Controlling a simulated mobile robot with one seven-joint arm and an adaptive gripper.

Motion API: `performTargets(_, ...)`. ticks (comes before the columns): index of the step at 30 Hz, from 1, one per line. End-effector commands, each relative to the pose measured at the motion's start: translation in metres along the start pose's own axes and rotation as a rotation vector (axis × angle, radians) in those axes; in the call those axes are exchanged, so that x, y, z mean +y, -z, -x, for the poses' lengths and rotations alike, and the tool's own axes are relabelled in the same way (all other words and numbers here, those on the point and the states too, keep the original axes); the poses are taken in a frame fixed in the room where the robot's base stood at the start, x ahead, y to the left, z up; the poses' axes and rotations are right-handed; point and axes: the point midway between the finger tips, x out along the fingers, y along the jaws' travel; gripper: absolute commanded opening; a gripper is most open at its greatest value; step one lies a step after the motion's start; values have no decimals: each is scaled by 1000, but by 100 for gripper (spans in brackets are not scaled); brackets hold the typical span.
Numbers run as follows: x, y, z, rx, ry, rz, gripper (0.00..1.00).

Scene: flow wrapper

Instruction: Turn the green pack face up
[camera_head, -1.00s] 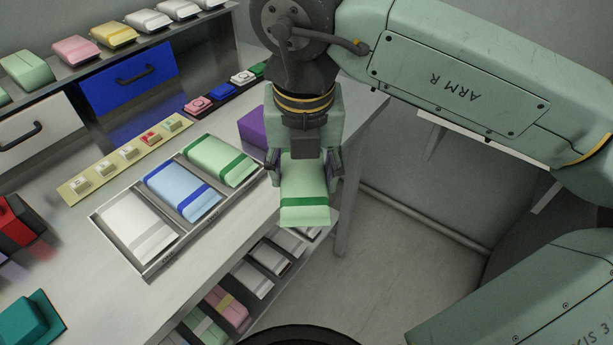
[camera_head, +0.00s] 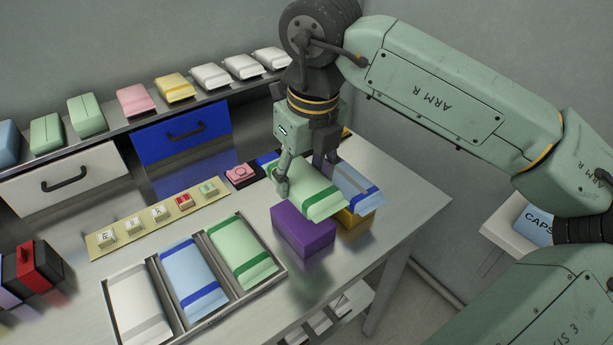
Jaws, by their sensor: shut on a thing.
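A light green pack (camera_head: 312,194) with a dark green stripe is held in my gripper (camera_head: 306,176). The gripper is shut across the pack, with one finger on each side. The pack lies roughly flat, tilted a little, over the purple block (camera_head: 304,233). I cannot tell whether it touches the block. Another green pack (camera_head: 240,250) with a green stripe lies in the right compartment of the tray (camera_head: 285,270).
Beside the held pack, a blue-striped pack (camera_head: 356,186) lies over a yellow block (camera_head: 356,218). A blue pack (camera_head: 192,272) and a white pack (camera_head: 140,305) fill the other tray compartments. A button strip (camera_head: 130,232) runs behind the tray. The bench's right end is clear.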

Motion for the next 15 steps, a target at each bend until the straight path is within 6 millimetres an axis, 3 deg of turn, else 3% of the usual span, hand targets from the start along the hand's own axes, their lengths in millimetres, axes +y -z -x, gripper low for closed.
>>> performTargets(8,0,-1,-6,0,-2,15,21)
performTargets(15,0,2,-24,0,-2,15,21)
